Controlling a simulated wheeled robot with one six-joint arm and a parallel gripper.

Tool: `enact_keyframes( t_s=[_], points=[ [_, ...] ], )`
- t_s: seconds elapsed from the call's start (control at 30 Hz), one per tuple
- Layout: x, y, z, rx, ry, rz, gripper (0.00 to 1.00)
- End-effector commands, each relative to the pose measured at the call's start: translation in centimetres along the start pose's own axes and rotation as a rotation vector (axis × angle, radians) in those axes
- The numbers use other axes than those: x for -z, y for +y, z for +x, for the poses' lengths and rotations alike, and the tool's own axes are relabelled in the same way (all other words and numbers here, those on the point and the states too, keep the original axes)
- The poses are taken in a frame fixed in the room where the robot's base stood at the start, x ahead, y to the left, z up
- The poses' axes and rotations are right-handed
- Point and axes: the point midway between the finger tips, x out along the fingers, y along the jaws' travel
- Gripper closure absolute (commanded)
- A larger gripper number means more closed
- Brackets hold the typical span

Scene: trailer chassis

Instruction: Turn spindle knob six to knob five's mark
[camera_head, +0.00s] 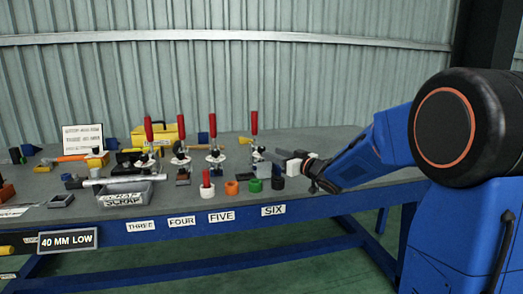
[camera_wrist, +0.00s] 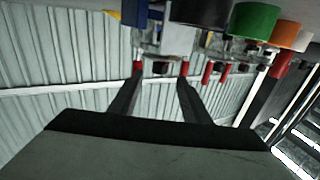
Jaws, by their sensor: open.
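A row of red-handled clamps stands on the bench. The clamp over the SIX label (camera_head: 273,210) is clamp six (camera_head: 254,124), upright, with a small metal body below its red handle. Clamp five (camera_head: 213,127) stands left of it above the FIVE label (camera_head: 221,216). My gripper (camera_head: 274,157) reaches in from the right, close beside clamp six's lower body. In the wrist view, my gripper (camera_wrist: 161,72) has its two dark fingers apart, with a small dark part (camera_wrist: 160,67) showing between the tips; contact cannot be told. Knob marks are too small to read.
Orange (camera_head: 231,187), green (camera_head: 255,185) and black (camera_head: 277,183) cylinders stand at the bench's front edge, below my gripper. A grey scrap bin (camera_head: 125,194) and several loose tools lie left. A corrugated wall is behind. The bench right of my gripper is mostly clear.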

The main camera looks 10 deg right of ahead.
Motion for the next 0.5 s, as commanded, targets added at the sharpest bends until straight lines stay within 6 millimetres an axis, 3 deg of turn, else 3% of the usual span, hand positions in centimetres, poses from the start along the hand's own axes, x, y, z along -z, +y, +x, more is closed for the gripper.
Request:
enact_keyframes(
  t_s=[0.3,0.5],
  points=[
    [-0.1,-0.1,5.5,0.001,-0.001,0.001,0.57],
    [0.0,0.0,7.5,-0.001,0.0,0.0,0.57]
  ],
)
